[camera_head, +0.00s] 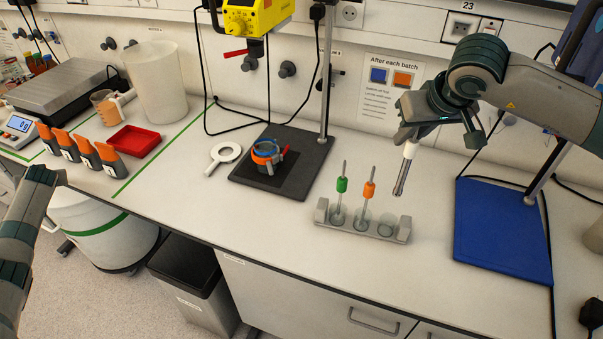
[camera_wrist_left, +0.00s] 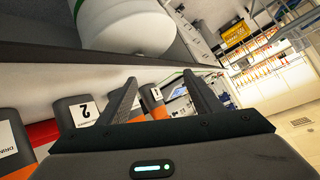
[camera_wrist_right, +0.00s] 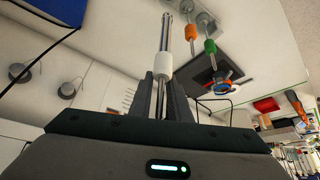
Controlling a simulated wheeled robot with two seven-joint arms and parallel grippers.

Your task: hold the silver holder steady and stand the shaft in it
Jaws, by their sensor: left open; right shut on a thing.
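The silver holder (camera_head: 403,236) stands on the bench near its front edge. It carries a green-collared shaft (camera_head: 342,185) and an orange-collared shaft (camera_head: 369,190), both upright; its right-hand place shows no shaft. My right gripper (camera_head: 411,140) is shut on a metal shaft (camera_head: 402,178) with a white collar. The shaft hangs slightly tilted, apart from the holder, above and behind its right end. In the right wrist view this shaft (camera_wrist_right: 164,65) stands between the fingers. My left gripper (camera_wrist_left: 160,78) is open and empty in the left wrist view, far from the holder; the head view shows only its arm.
A blue-based stand (camera_head: 500,235) is right of the holder. A dark stand base (camera_head: 300,150) with a blue-and-orange ring piece (camera_head: 266,152) is left of it. Orange-topped bottles (camera_head: 107,160) and a red tray (camera_head: 133,139) stand farther left.

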